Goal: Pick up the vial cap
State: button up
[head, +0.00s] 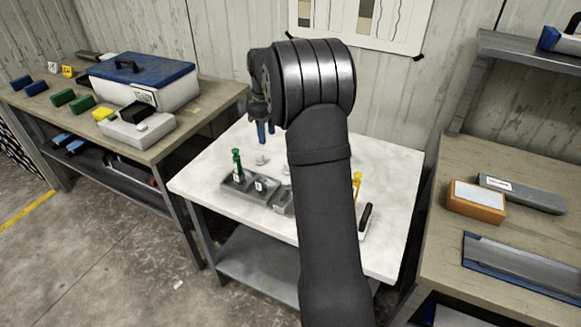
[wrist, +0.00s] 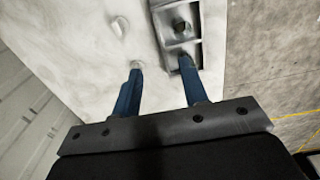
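My gripper (head: 265,131) is open above the white table, its two blue fingers pointing down. In the wrist view the open fingers (wrist: 161,64) are well apart with nothing between them. A small pale piece that looks like the vial cap (head: 261,160) lies on the table behind the grey tray (head: 232,186). A similar pale piece (head: 286,170) is partly hidden by my arm. The wrist view shows a pale piece (wrist: 120,27) beyond the left finger and another at its tip (wrist: 136,64). A green vial (head: 237,163) stands upright in the tray's left part.
A yellow item (head: 356,184) and a black-handled tool (head: 366,218) are right of my arm. My arm hides the table's middle. Side benches hold a blue-lidded box (head: 143,76) and an orange block (head: 476,203). The table's left rear is clear.

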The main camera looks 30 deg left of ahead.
jog(key=w+d+f, duration=0.2)
jog(key=w+d, duration=0.1)
jog(key=w, duration=0.6)
notch_tip(320, 180, down, 11)
jog(key=shift+w+a+f, duration=0.1)
jog(key=shift+a+f, duration=0.05)
jog(key=shift+f, duration=1.45)
jog(key=shift+a+f, duration=0.15)
jog(key=shift+f, duration=1.4)
jog(key=c, duration=0.8)
grip_shut()
